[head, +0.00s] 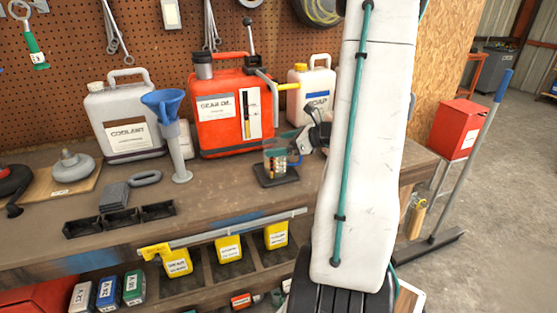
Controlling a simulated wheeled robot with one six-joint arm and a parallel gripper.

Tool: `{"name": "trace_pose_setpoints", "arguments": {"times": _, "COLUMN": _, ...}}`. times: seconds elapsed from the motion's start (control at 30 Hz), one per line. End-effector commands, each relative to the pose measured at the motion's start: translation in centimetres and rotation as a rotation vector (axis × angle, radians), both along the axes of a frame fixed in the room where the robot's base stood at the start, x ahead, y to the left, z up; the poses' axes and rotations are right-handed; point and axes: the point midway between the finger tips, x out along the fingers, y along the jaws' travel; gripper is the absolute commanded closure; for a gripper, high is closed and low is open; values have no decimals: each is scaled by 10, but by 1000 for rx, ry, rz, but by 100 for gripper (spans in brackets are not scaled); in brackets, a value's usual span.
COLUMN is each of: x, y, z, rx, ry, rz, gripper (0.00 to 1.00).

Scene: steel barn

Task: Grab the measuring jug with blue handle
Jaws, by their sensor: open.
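The measuring jug (275,161) is clear, with a blue handle on its right side and something reddish-brown showing inside or through it. The jaws are open and hold nothing that I can see. I cannot tell whether a finger touches the handle.
A red gear oil can (222,135), a white soap jug (316,92) and a grey coolant jug (100,105) stand behind. A blue funnel on a grey stand (177,150) is to the left. The bench front before the jug is mostly clear.

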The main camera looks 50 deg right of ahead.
Motion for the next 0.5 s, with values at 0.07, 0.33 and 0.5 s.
{"name": "trace_pose_setpoints", "arguments": {"times": 0.07, "x": 9, "y": 3, "z": -4, "rx": 1, "ry": 0, "rz": 1, "gripper": 4}}
{"name": "trace_pose_setpoints", "arguments": {"times": 0.33, "x": 13, "y": 2, "z": -6, "rx": 0, "ry": 0, "rz": -3, "gripper": 4}}
{"name": "trace_pose_setpoints", "arguments": {"times": 0.5, "x": 12, "y": 2, "z": -6, "rx": -1, "ry": 0, "rz": -4, "gripper": 40}}
